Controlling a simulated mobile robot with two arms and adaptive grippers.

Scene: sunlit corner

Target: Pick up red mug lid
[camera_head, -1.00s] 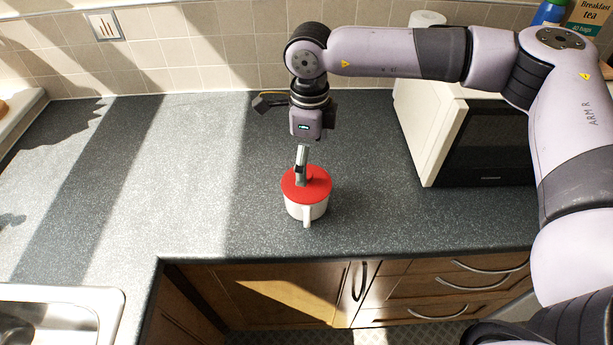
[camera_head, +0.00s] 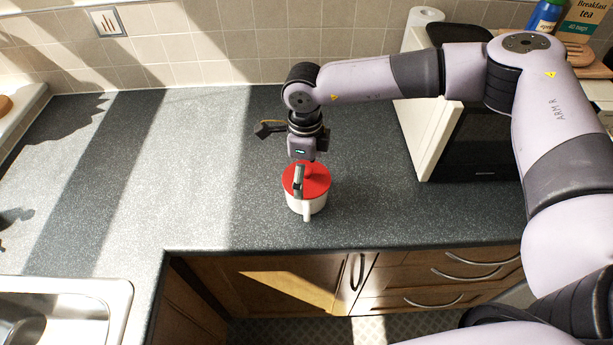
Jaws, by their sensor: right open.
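The red mug lid (camera_head: 317,184) sits on a white mug (camera_head: 305,206) on the dark worktop, with the mug's handle toward the front. A red knob shows at the middle of the lid. My right gripper (camera_head: 299,182) points down just over the lid, its near finger in front of the knob. The jaws are open. The far finger is hidden, and I cannot tell whether the fingers touch the lid. My left gripper is not in view.
A microwave (camera_head: 428,150) stands to the right under my right arm. A metal sink (camera_head: 105,292) is at the lower left. The worktop (camera_head: 190,180) left of the mug is clear. Its front edge runs close in front of the mug.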

